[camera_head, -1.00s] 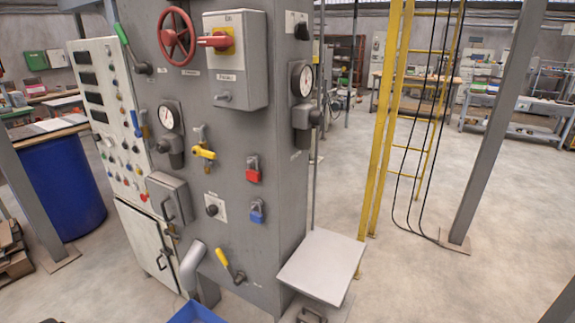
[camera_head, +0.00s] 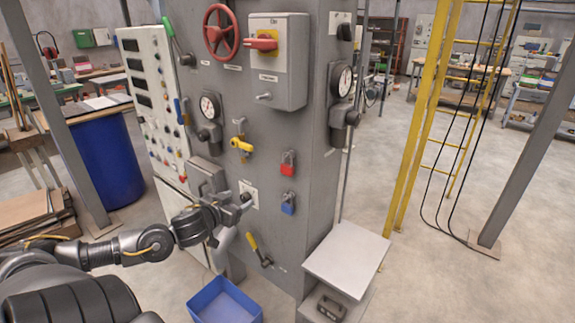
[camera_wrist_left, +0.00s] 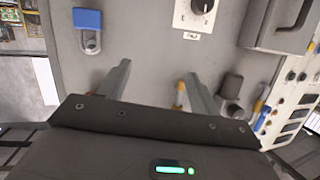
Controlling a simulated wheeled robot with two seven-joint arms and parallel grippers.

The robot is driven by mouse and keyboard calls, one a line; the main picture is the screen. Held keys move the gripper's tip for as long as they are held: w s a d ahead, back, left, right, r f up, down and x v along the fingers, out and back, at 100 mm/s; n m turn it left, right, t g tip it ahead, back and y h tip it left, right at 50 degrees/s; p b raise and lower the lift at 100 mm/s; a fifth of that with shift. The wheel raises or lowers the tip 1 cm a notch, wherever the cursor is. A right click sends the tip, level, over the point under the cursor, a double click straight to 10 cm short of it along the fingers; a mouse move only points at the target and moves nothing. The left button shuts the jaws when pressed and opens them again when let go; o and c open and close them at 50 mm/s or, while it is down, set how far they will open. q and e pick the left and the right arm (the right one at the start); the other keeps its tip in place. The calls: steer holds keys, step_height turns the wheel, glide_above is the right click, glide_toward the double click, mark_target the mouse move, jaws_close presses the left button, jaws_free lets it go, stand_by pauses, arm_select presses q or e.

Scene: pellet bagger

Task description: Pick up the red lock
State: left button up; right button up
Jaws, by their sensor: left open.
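The red lock (camera_head: 288,163) is a small padlock hanging on the grey panel front, directly above a blue lock (camera_head: 288,203). My left gripper (camera_head: 236,204) is in front of the panel, lower and to the left of the red lock, and apart from it. In the left wrist view the open fingers (camera_wrist_left: 155,82) have nothing between them. The blue lock also shows there at the upper left (camera_wrist_left: 88,19). Only a trace of red shows beside the left finger, and the gripper body hides the rest. My right gripper is out of view.
A yellow valve handle (camera_head: 241,145) and a black knob on a white plate (camera_head: 250,190) are left of the locks. A grey box with a red switch (camera_head: 277,62) is above. A grey shelf (camera_head: 345,260) juts out at lower right; a blue bin (camera_head: 225,302) stands below.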

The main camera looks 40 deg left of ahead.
arm_select(q)
steer(key=d+r+m+t+h, duration=0.1)
steer(key=d+r+t+h, duration=0.15)
steer(key=d+r, duration=0.85)
glide_toward(285, 167)
steer(key=shift+w, duration=1.25)
steer(key=shift+w+r+g+h+p, duration=0.1)
steer(key=shift+w+g+h+p, duration=0.2)
steer(key=shift+w+g+h, duration=0.2)
steer(key=shift+w, duration=0.1)
steer(key=w, duration=0.1)
steer(key=w+p, duration=0.1)
steer(key=w, duration=0.1)
steer(key=w+p, duration=0.1)
steer(key=shift+w+a, duration=0.25)
steer(key=shift+w+f, duration=0.3)
steer(key=shift+f, duration=0.05)
steer(key=shift+s, duration=0.1)
steer(key=shift+c, duration=0.2)
